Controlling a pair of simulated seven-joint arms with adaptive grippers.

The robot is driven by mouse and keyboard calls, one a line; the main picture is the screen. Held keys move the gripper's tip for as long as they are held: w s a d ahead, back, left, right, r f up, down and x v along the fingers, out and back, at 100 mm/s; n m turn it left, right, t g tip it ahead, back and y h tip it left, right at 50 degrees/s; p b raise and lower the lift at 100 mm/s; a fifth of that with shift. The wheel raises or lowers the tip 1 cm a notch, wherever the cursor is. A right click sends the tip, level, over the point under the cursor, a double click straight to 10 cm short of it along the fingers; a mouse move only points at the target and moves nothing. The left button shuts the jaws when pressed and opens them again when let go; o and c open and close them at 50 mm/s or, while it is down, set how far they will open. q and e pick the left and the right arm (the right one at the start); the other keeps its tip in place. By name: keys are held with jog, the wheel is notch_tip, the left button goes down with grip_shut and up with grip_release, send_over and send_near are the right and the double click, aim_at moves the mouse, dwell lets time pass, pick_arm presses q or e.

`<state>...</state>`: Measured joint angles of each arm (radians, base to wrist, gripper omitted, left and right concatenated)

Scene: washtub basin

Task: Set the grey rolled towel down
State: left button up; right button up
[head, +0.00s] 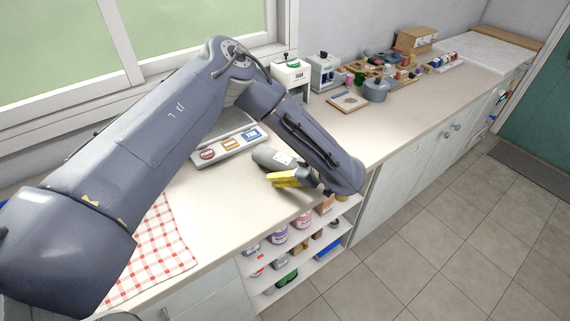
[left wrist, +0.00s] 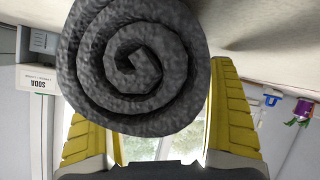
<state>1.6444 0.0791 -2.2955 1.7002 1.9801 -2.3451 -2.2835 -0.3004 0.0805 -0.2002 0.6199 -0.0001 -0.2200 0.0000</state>
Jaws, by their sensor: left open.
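The grey rolled towel (head: 266,157) is on or just above the pale countertop, partly covered by my left gripper and forearm in the head view. In the left wrist view its spiral end (left wrist: 135,68) fills the upper middle, close to the camera, between two yellow fingers. My left gripper (head: 287,178) is open around the towel, with the yellow fingers spread. The right finger shows a gap to the towel; contact on the left side is unclear. The underside of the towel is hidden. My right gripper is in neither view.
A tray with coloured cards (head: 230,144) lies behind the towel. A red-checked cloth (head: 162,245) is at the left. Open shelves with jars (head: 280,235) are below the counter's front edge. A pot (head: 375,91) and small items stand further right.

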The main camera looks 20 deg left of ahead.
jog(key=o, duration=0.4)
pick_arm(q)
jog(key=v, duration=1.2)
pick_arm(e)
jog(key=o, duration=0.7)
